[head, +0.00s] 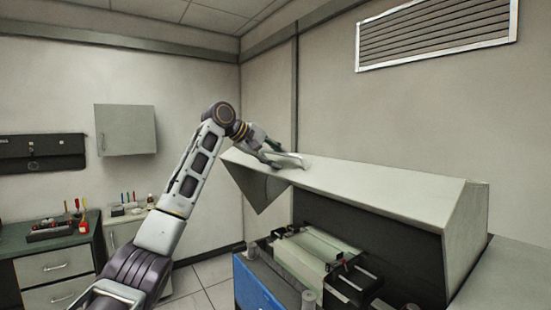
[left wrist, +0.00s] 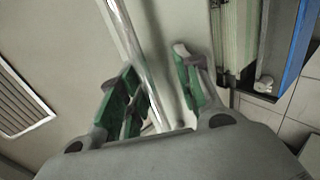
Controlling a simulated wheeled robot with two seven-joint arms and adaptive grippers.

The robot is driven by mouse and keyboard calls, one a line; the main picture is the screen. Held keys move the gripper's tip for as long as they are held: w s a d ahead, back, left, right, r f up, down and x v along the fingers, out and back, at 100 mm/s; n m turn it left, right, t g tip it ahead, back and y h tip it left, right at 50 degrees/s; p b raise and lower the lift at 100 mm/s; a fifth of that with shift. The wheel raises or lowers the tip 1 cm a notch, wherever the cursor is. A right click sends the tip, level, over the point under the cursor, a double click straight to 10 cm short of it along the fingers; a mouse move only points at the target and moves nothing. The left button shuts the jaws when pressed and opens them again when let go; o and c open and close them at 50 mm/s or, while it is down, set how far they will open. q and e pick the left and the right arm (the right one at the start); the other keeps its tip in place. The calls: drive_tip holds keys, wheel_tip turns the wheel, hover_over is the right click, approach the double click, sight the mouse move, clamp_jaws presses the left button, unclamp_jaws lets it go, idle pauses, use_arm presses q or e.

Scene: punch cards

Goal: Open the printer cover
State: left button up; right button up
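The printer cover (head: 375,182) is a long grey hood, and it stands raised over the printer (head: 310,258), whose rollers and black parts are exposed below. A metal bar handle (head: 290,160) is on the cover's upper left part. My left gripper (head: 275,153) is at this handle. In the left wrist view my left gripper (left wrist: 155,62) has its green-padded fingers apart, with the handle bar (left wrist: 143,55) running between them. A gap shows between the bar and the right finger; contact on the left finger is unclear. My right gripper is out of view.
A vent (head: 437,32) is high on the right wall. A grey surface (head: 505,275) lies right of the printer. Tiled floor (head: 208,280) is free between cabinet and printer.

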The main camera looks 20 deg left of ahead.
use_arm(q)
drive_tip(key=v, duration=1.2)
